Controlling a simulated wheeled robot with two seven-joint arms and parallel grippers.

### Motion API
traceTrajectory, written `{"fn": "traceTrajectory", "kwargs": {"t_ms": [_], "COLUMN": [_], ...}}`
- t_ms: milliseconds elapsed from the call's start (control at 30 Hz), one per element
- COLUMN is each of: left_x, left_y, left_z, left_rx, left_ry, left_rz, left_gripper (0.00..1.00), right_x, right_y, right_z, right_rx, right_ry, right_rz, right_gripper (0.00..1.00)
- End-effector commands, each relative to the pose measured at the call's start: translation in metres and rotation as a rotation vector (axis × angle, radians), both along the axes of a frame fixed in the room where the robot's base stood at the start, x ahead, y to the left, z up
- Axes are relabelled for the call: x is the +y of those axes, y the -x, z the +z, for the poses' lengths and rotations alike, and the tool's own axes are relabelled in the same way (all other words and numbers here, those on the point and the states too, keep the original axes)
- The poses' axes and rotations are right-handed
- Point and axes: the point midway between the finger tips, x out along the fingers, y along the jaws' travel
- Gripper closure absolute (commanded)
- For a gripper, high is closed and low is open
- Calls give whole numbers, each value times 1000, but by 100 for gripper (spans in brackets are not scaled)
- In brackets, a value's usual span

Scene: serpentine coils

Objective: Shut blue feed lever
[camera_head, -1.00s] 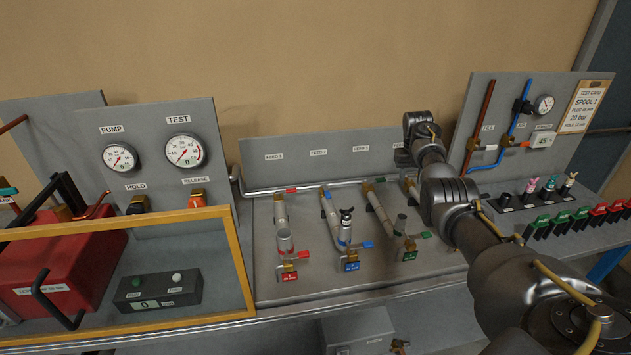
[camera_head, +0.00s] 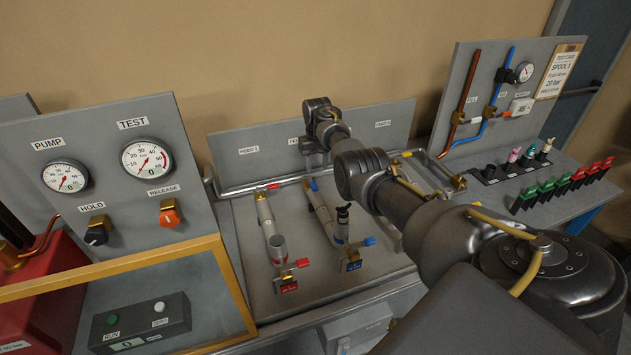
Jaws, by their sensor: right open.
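The blue feed lever (camera_head: 313,184) is a small blue handle on the rear supply pipe, at the top of the second branch. It appears to point along that branch rather than along the supply pipe. My right gripper (camera_head: 312,160) is just above and behind it, pointing down, seen small and partly covered by my own wrist. Its jaws are open, and I see nothing between them. Whether a finger touches the lever is not clear. My left gripper is not in view.
A red feed lever (camera_head: 272,187) sits close on the left. A second blue handle (camera_head: 369,241) is on the lower outlet of the same branch, beside a black-topped fitting (camera_head: 343,213). The label panel (camera_head: 240,152) rises right behind. My right arm hides the third branch.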

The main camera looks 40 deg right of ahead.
Motion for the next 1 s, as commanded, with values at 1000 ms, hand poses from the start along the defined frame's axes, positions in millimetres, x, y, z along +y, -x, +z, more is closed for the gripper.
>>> {"fn": "traceTrajectory", "kwargs": {"t_ms": [1000], "left_x": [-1], "left_y": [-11], "left_z": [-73], "left_rx": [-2], "left_ry": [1], "left_rz": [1], "left_gripper": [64], "right_x": [0], "right_y": [-3], "right_z": [-80], "right_rx": [4], "right_ry": [0], "right_rz": [-2], "right_gripper": [70]}}
